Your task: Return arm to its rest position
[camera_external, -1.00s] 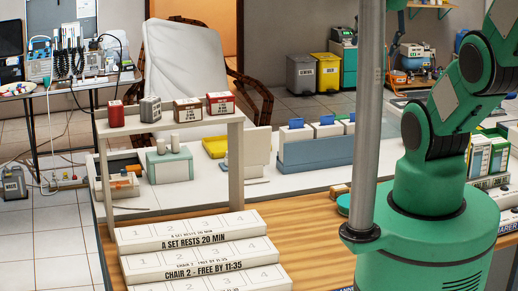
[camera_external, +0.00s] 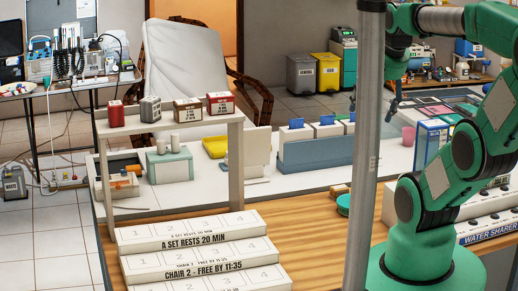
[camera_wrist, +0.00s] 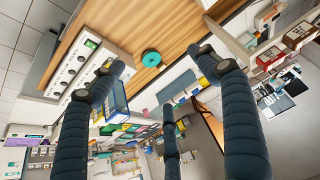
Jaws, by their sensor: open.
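My green arm stands at the right of the external view, bent at the elbow, with its forearm reaching left along the top. My gripper (camera_external: 393,100) hangs from it with dark fingers, partly hidden by the grey pole, above the far side of the white counter. In the wrist view my gripper (camera_wrist: 158,75) shows several dark ribbed fingers spread wide apart. It is open, and nothing is between the fingers.
A grey pole (camera_external: 364,150) stands before the arm. A blue-and-white box (camera_external: 431,143) and a pink cup (camera_external: 408,136) stand near the gripper. A blue rack (camera_external: 316,153), a small shelf (camera_external: 170,127) and a green round object (camera_external: 343,204) are left. Wooden counter (camera_external: 300,225) is partly clear.

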